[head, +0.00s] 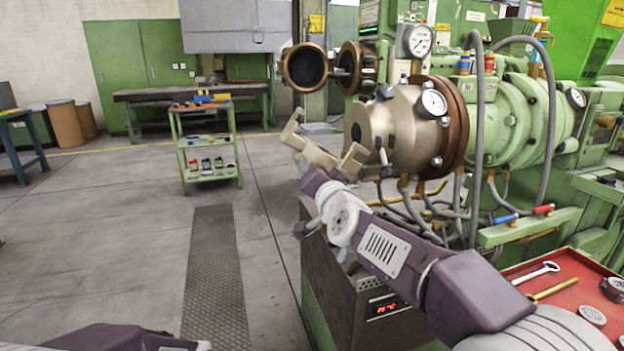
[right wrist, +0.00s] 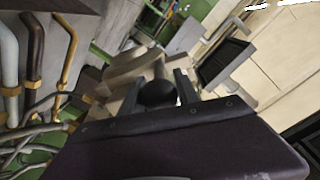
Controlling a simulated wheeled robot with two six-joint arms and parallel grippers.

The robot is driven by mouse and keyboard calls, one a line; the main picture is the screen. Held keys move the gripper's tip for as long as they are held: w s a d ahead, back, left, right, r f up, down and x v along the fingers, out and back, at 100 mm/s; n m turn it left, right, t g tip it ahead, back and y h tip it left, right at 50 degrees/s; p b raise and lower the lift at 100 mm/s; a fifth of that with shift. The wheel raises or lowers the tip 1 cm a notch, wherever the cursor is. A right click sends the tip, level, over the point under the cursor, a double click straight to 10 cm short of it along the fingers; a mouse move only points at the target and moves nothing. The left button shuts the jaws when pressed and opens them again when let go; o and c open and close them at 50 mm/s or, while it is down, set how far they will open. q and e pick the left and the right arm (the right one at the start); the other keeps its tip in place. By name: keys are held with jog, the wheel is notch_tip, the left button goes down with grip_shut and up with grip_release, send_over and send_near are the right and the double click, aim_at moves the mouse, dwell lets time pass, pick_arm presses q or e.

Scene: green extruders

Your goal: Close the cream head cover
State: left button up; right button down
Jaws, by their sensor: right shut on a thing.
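The cream head cover (head: 328,153) is an angular bracket-like piece in front of the cream extruder head (head: 400,122), to the left of its dark bore. It stands swung away from the head's face, so the bore shows. Cream parts also show behind the fingers in the right wrist view (right wrist: 127,66). My right gripper (head: 336,175) is at the near side of the cover. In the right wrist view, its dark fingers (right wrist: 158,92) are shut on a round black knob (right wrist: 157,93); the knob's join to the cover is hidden. My left gripper is out of view.
Hoses (head: 478,130) and pipes crowd the extruder right of the cover. A dark cabinet (head: 350,300) stands below it. A red tray (head: 560,290) with tools is at lower right. A green trolley (head: 208,178) stands at the back left.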

jog(key=w+d+r+m+p, duration=0.4)
jog(key=d+r+m, duration=0.6)
jog(key=d+r, duration=0.2)
jog(key=shift+d+r+m+g+y, duration=0.15)
jog(key=shift+d+m+g+y, duration=0.15)
jog(key=shift+y, duration=0.1)
dwell(0.7)
dwell(0.5)
jog(key=c, duration=1.2)
grip_release()
jog(key=shift+d, duration=0.1)
jog(key=shift+o, duration=1.4)
jog(key=b+v, duration=0.2)
jog(key=v, duration=0.7)
